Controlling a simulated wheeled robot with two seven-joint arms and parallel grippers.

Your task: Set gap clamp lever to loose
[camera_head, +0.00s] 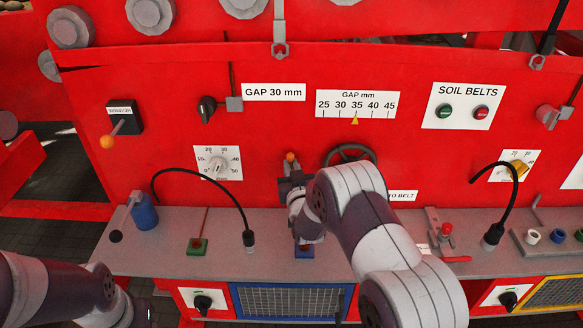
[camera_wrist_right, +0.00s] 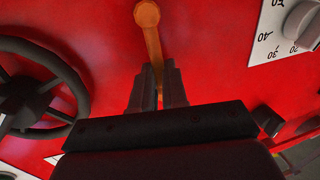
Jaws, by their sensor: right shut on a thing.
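The lever with an orange knob (camera_head: 290,156) stands on the red panel, just left of the dark handwheel. I take it to be the gap clamp lever; no label for it is readable. In the right wrist view the orange lever (camera_wrist_right: 150,30) rises between the two fingers, its round knob clear beyond their tips. My right gripper (camera_head: 291,172) is shut on the lever's shaft; it also shows in the right wrist view (camera_wrist_right: 157,75). The lever's base is hidden by the gripper. My left arm is at the lower left; its fingers are not visible.
The handwheel (camera_head: 349,154) is close to the right gripper, partly behind my arm; it also shows in the right wrist view (camera_wrist_right: 35,90). A gap scale (camera_head: 357,104) has a yellow pointer near 35. A dial (camera_head: 217,164) is left of the lever. A grey ledge (camera_head: 180,255) with small controls lies below.

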